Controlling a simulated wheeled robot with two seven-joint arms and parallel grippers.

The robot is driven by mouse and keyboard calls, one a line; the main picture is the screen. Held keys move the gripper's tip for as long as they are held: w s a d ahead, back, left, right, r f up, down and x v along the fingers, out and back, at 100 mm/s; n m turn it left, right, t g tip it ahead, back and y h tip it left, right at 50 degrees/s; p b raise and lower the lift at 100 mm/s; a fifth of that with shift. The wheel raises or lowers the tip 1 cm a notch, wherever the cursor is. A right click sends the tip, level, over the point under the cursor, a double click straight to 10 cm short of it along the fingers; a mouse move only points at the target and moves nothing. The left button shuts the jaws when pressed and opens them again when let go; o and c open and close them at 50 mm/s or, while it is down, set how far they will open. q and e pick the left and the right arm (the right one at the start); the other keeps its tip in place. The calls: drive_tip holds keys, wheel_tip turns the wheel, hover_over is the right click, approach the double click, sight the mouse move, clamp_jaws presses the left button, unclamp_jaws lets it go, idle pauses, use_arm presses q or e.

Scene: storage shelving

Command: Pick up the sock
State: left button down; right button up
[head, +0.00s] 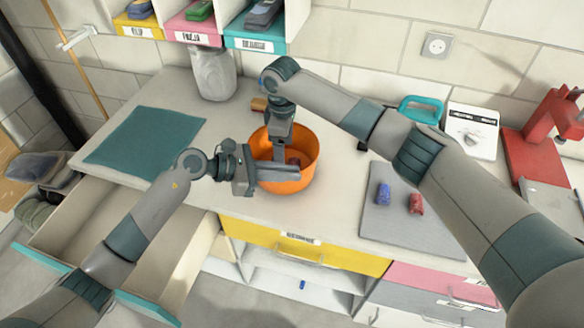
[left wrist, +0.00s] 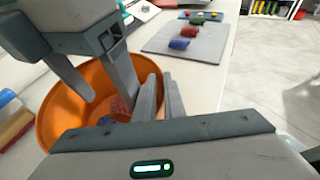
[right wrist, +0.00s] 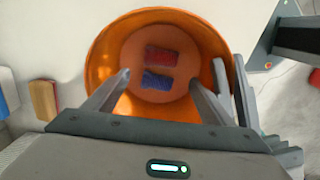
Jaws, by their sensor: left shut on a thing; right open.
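An orange bowl (head: 309,150) stands on the counter. A rolled red sock (right wrist: 161,55) and a rolled blue sock (right wrist: 157,81) lie on its floor, apart from the fingers. In the head view the arms mostly hide them. My left gripper (head: 292,172) is shut on the bowl's near rim; in the left wrist view its fingers (left wrist: 162,98) straddle the wall. My right gripper (right wrist: 158,80) is open and points down into the bowl above the socks. Another blue roll (head: 383,194) and red roll (head: 416,203) lie on a grey mat (head: 400,226).
An open drawer (head: 100,217) juts out at the left. A teal mat (head: 145,138) lies on the counter. A red machine (head: 545,135) stands at the right.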

sight(288, 162)
use_arm(q)
drive_tip(key=shift+f, duration=0.2)
use_arm(e)
drive_tip(key=shift+d+f, duration=0.2)
drive_tip(key=shift+f, duration=0.7)
drive_tip(key=shift+d+f, duration=0.15)
drive_tip(key=shift+f, duration=0.7)
drive_tip(key=shift+d+f, duration=0.2)
drive_tip(key=shift+f, duration=0.7)
use_arm(q)
drive_tip(key=shift+s, duration=0.1)
use_arm(e)
drive_tip(key=shift+c, duration=0.4)
drive_tip(key=c, duration=1.1)
drive_tip(key=shift+o, duration=0.2)
drive_tip(key=shift+r, duration=0.1)
wheel_tip(288, 162, up, 10)
